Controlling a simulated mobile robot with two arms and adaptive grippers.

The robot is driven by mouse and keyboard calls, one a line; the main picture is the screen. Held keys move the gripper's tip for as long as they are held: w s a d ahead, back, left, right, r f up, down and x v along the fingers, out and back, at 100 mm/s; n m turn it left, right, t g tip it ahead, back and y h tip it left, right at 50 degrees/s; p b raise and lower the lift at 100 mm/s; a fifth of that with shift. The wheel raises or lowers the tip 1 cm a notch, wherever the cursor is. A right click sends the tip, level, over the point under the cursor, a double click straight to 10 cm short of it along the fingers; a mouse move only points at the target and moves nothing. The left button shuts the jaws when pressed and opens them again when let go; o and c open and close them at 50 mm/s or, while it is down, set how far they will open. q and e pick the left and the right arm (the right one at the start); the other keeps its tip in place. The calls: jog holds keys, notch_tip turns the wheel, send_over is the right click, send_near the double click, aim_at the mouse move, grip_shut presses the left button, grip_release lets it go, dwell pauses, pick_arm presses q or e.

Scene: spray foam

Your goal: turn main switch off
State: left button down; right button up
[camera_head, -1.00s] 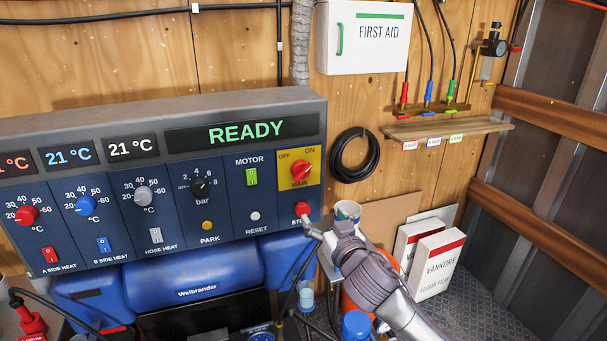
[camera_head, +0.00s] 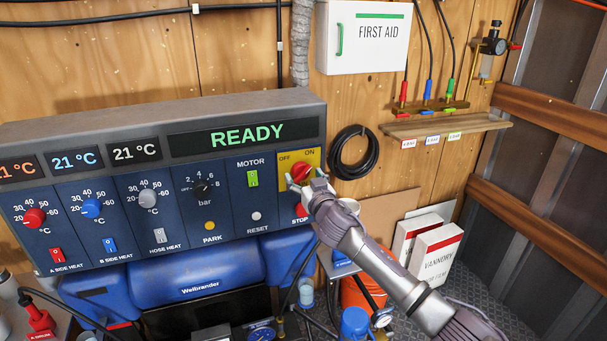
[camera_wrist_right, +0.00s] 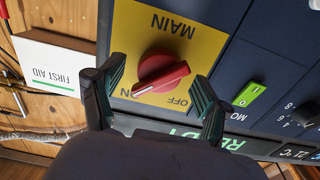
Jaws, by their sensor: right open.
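The main switch (camera_head: 301,172) is a red rotary knob on a yellow plate at the right end of the blue control panel. In the right wrist view the knob (camera_wrist_right: 161,74) shows its white mark pointing towards the ON side. My right gripper (camera_head: 305,187) is in front of the switch. In the right wrist view my right gripper (camera_wrist_right: 160,79) is open, with one finger on each side of the knob and a gap to it. In the head view the gripper hides the lower part of the yellow plate. My left gripper is not in view.
The red STOP button (camera_head: 300,210) is just below the switch, partly hidden. The green MOTOR switch (camera_head: 252,179) is to its left. The display (camera_head: 245,134) reads READY. A black cable coil (camera_head: 354,152) and a first aid box (camera_head: 364,38) hang to the right.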

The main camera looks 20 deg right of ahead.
jog(key=shift+w, duration=0.4)
jog(key=shift+c, duration=0.2)
jog(key=c, duration=1.1)
